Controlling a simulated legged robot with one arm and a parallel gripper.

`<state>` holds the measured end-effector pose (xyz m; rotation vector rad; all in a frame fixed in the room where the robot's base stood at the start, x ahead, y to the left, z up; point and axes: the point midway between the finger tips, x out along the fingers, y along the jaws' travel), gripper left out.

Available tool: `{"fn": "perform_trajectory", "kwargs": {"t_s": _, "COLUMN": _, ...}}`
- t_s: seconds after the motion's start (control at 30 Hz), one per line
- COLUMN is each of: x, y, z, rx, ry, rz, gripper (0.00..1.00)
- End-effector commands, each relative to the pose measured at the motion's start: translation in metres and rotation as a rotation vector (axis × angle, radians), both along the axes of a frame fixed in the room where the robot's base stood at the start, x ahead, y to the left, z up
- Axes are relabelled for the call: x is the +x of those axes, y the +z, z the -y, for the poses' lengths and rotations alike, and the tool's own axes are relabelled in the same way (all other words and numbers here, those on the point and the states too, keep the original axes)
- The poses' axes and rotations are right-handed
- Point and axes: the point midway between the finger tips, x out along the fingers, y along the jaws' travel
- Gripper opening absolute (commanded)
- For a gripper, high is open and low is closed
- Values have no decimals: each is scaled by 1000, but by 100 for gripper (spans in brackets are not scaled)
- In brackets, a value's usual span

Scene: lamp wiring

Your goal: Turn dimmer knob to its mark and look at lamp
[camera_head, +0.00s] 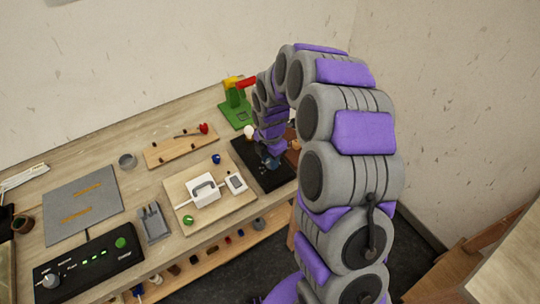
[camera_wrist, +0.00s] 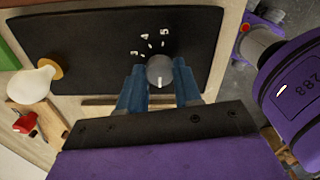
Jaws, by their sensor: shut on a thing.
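The dimmer knob (camera_wrist: 159,68) is a grey round knob on a black panel (camera_wrist: 90,35). White ticks and numerals (camera_wrist: 150,42) lie around its upper left. A pale line shows on the knob's lower part in the wrist view. My gripper (camera_wrist: 160,80) has its blue fingers on both sides of the knob, shut on it. In the head view my gripper (camera_head: 271,160) is over the black panel (camera_head: 250,173), and my arm hides the knob. The lamp bulb (camera_wrist: 33,85) is white on a tan round base at the panel's left edge. It also shows in the head view (camera_head: 249,131); I cannot tell whether it glows.
A wooden board with a white switch box (camera_head: 203,188) lies left of the panel. A green stand (camera_head: 236,105) is behind. A grey mat (camera_head: 82,205) and a black box with green lights (camera_head: 90,265) are farther left. A red part (camera_wrist: 24,122) is near the bulb.

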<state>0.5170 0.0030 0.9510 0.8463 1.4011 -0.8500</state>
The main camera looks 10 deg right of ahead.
Motion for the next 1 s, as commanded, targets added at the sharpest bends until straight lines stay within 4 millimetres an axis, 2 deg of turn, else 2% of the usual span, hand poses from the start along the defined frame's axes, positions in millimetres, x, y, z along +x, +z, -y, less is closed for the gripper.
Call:
{"fn": "perform_trajectory", "kwargs": {"t_s": 0.1, "x": 2, "y": 6, "z": 0, "rx": -1, "ry": -102, "rz": 7, "gripper": 3}}
{"fn": "perform_trajectory", "kwargs": {"t_s": 1.0, "x": 2, "y": 4, "z": 1, "rx": 1, "ry": -959, "rz": 10, "gripper": 3}}
